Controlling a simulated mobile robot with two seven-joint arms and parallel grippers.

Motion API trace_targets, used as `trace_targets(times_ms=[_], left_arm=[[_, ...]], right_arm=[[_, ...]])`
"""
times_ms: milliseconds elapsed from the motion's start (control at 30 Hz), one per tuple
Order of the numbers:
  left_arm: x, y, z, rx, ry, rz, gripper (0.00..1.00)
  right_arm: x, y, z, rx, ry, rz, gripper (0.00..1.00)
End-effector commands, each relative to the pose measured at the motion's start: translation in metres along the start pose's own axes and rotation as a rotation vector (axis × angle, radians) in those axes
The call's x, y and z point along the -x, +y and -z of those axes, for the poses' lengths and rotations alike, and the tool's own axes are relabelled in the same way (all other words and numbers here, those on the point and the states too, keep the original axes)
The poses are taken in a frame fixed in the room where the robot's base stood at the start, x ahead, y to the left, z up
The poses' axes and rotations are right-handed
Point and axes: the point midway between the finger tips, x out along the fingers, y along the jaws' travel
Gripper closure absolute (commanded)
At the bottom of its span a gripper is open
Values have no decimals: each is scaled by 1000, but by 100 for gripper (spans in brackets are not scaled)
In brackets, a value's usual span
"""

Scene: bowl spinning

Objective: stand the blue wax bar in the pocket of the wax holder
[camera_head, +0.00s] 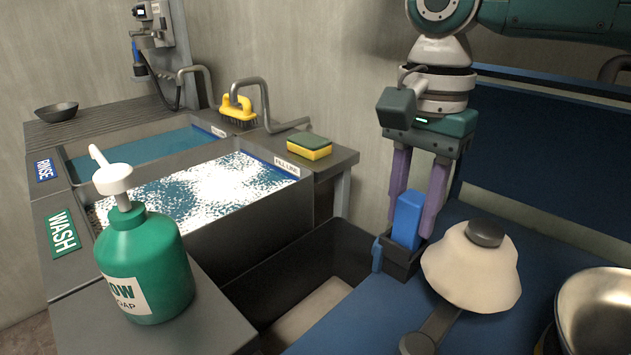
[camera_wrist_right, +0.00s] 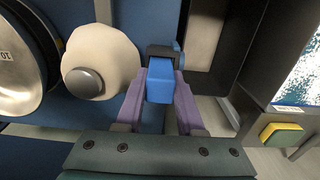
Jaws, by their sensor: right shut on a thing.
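How deep the bar sits in the pocket is hidden by the holder's walls. My left gripper is not in view.
A cream cloth-like disc with a grey knob (camera_head: 470,262) is right beside the holder. A metal bowl (camera_head: 597,312) is at the right. A dark open bin (camera_head: 300,275) lies left of the holder. Wash and rinse sinks, a green soap bottle (camera_head: 145,265) and a sponge (camera_head: 309,147) stand further left.

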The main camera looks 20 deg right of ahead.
Motion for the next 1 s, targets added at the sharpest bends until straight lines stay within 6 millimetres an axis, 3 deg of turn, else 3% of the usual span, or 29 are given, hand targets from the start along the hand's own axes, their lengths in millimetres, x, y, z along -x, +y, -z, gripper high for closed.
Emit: trace_targets(times_ms=[367,400,600,667,1000], left_arm=[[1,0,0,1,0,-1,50],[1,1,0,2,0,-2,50],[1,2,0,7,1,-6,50],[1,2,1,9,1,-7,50],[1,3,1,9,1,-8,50]], right_arm=[[-4,0,0,0,-1,0,100],[-5,0,0,0,-1,0,61],[-5,0,0,0,0,1,38],[-5,0,0,0,0,1,33],[4,-1,0,0,1,3,33]])
